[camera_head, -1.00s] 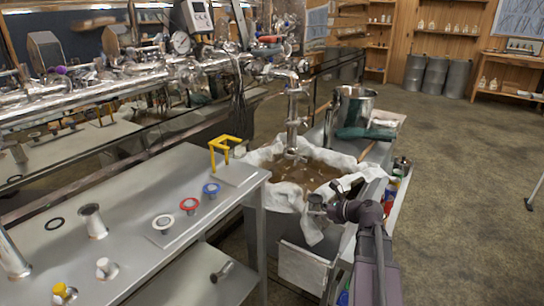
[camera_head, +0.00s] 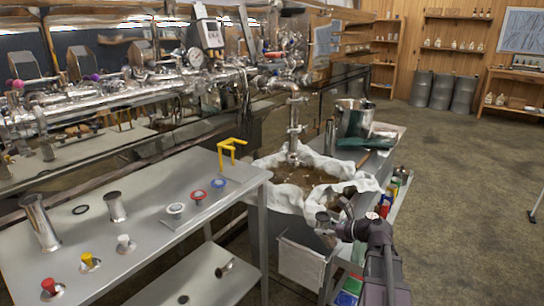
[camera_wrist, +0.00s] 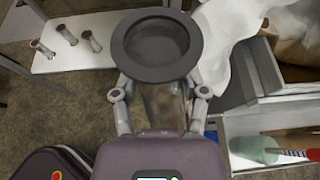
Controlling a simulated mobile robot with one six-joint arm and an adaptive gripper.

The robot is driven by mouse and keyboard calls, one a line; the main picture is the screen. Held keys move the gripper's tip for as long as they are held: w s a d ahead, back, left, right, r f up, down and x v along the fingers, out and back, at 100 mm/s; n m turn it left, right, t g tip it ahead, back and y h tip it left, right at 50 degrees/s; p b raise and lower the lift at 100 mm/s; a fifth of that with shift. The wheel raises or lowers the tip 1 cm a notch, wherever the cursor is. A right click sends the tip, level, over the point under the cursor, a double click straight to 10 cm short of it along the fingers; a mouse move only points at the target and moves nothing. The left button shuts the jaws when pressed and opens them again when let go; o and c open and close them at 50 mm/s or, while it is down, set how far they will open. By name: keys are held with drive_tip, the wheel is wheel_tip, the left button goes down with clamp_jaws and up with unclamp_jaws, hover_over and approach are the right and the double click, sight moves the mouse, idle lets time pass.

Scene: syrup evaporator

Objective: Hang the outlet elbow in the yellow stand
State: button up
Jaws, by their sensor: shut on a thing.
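The yellow stand (camera_head: 232,148) is a small open frame at the far right corner of the grey metal bench. Nothing hangs in it that I can see. My gripper (camera_head: 326,217) is to the right of the bench, in front of the cloth-lined tank, well apart from the stand. In the wrist view my gripper (camera_wrist: 160,95) is shut on the outlet elbow (camera_wrist: 156,45), whose round dark-rimmed flange faces the camera. The elbow's lower body is partly hidden between the fingers. The stand is not seen in the wrist view.
The grey bench (camera_head: 150,225) carries metal tubes, flanged rings and coloured caps. The tank with white cloth (camera_head: 268,165) stands right of the bench, with a steel pot (camera_head: 354,116) behind it. Pipework (camera_head: 130,90) runs along the back left.

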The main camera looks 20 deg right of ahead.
drive_tip(key=shift+s+d, duration=0.15)
drive_tip(key=shift+d, duration=0.05)
drive_tip(key=shift+d, duration=0.2)
